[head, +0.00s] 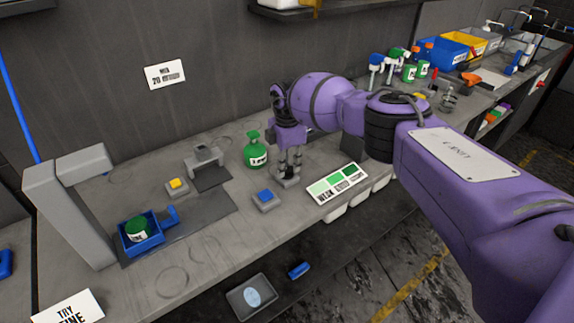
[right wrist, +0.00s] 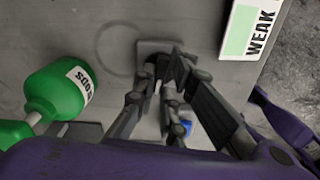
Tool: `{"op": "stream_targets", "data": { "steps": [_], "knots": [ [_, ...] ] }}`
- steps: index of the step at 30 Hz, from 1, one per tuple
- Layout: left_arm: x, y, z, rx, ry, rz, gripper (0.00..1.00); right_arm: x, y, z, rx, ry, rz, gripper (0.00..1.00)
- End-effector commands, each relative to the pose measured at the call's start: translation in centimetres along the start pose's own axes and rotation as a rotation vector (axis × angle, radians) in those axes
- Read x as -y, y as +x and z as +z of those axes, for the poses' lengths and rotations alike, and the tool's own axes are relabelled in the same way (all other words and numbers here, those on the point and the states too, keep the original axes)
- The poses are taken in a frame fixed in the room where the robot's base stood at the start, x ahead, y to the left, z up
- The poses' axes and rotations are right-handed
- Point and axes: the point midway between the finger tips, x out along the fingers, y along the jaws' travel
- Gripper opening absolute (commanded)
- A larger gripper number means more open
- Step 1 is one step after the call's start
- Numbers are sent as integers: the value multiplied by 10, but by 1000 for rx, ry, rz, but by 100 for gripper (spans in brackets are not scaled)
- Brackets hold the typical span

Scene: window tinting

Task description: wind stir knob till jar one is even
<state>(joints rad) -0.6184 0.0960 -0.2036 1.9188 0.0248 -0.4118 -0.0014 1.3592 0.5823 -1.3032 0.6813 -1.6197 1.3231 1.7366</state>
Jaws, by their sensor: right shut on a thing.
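My right gripper (head: 289,168) points down at the bench and is shut on a small dark knob (right wrist: 158,62) on a grey base (head: 289,183). The fingers mostly hide the knob, so its turn angle cannot be told. A round green bottle (head: 256,155) with a green top and a white label stands upright just left of the gripper; it also shows in the right wrist view (right wrist: 55,90). A small green jar (head: 137,229) sits in a blue tray (head: 153,247) at the left. I cannot tell how even its contents are. My left gripper is not in view.
A shade card (head: 337,184) with green patches lies right of the gripper. A blue button (head: 264,196) and a yellow button (head: 176,184) stand nearby. A grey arch (head: 70,200) rises at the left. Spray bottles and bins (head: 440,53) crowd the far right.

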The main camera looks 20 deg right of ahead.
Motion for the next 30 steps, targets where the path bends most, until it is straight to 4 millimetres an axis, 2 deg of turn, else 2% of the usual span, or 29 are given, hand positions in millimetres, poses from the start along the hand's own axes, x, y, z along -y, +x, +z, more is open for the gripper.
{"op": "stream_targets", "data": {
  "steps": [9, 23, 24, 27, 28, 30],
  "knots": [
    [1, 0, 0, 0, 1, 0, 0, 0, 0, 0, -1, 97, 1, 0],
    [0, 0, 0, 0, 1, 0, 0, 0, 0, 0, -1, 108, 0, 0],
    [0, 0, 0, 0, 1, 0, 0, 0, 0, 0, -1, 108, 1, 13],
    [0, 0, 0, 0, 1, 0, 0, 0, 0, 0, -1, 108, 0, 27],
    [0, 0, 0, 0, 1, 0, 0, 0, 0, 0, -1, 108, 0, 30],
    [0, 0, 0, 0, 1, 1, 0, 0, 0, 0, -1, 108, 0, 30]
  ]
}}
